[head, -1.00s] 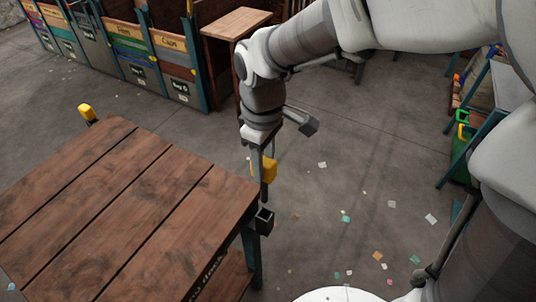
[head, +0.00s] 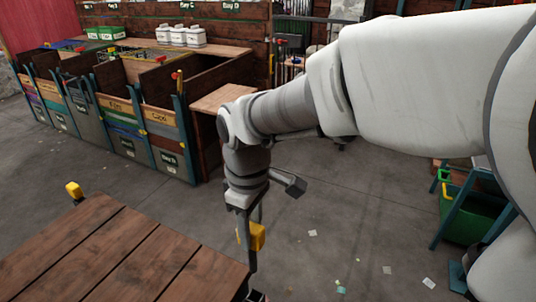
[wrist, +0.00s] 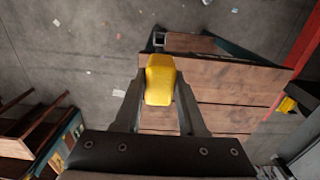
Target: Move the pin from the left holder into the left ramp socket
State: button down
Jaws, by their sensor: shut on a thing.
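My gripper (head: 250,232) is shut on a pin with a yellow head (head: 257,237); the head also shows between the fingers in the wrist view (wrist: 160,80). The pin's grey shaft hangs down beside the near right corner of the wooden table (head: 165,262). A dark square holder (head: 257,296) is cut off by the bottom edge below the pin. The shaft's end seems to be above it, but I cannot tell for sure. I cannot make out the left ramp socket in either view.
Another yellow-headed thing (head: 74,190) stands at the table's far left corner. Labelled bins (head: 120,125) line the back, with a small wooden table (head: 222,98) at their right end. A green crate (head: 468,215) stands at right. The floor between is open, with paper scraps.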

notch_tip(320, 180, up, 10)
jog(key=p, duration=0.7)
jog(key=shift+p, duration=0.35)
jog(key=shift+f, duration=0.1)
